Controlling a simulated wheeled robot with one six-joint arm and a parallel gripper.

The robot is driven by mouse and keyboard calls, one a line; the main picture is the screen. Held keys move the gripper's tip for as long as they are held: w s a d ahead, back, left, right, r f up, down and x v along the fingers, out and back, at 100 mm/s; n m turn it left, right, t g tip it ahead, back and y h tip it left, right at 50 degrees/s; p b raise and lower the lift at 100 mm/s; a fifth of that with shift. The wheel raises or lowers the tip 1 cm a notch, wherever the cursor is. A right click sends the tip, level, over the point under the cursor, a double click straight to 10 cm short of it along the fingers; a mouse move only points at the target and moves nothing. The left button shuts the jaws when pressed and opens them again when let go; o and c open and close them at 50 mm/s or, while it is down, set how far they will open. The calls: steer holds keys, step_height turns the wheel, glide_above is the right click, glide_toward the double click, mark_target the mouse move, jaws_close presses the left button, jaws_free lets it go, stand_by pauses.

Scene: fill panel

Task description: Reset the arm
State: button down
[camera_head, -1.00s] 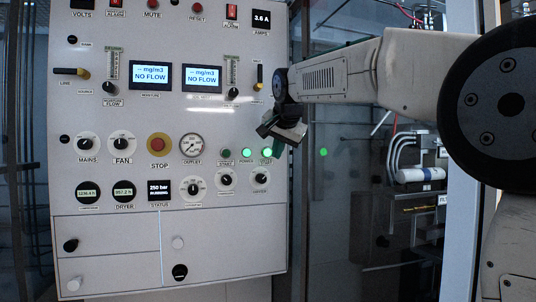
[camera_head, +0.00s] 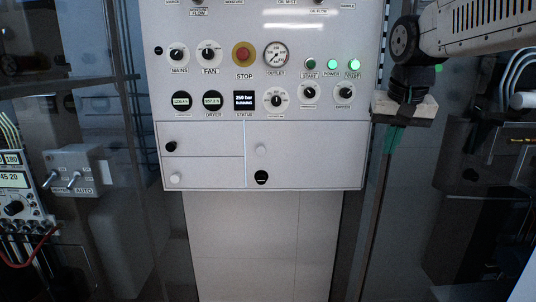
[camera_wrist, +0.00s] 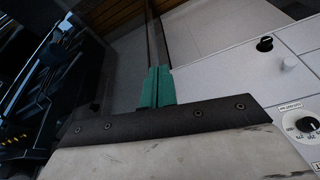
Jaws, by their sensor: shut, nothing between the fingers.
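My gripper (camera_head: 392,138) hangs at the right of the head view, pointing down, beside the right edge of the white fill panel (camera_head: 210,140). Its green fingers are together with nothing between them. In the wrist view the green fingers (camera_wrist: 157,88) also lie side by side, apart from the panel, whose lower doors and knobs show at the right. My gripper touches nothing that I can see.
The panel carries a red stop button (camera_head: 244,55), an outlet gauge (camera_head: 276,56), a status display (camera_head: 246,100) and lit green buttons near my arm. A grey switch box (camera_head: 75,172) stands at the left. Glass and dark equipment lie behind my gripper.

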steer(key=s+f+n, duration=0.1)
steer(key=s+f, duration=0.3)
steer(key=s, duration=0.5)
steer(key=s+f+n+g, duration=0.1)
steer(key=s+f, duration=0.4)
steer(key=s, duration=0.4)
steer(key=s+f+g, duration=0.1)
steer(key=s+f, duration=0.4)
steer(key=s, duration=0.5)
steer(key=shift+d+f+n+y, duration=0.2)
steer(key=shift+n+y, duration=0.1)
steer(key=shift+n, duration=0.1)
steer(key=c, duration=2.1)
jaws_free()
steer(key=shift+s, duration=0.1)
steer(key=shift+c, duration=0.2)
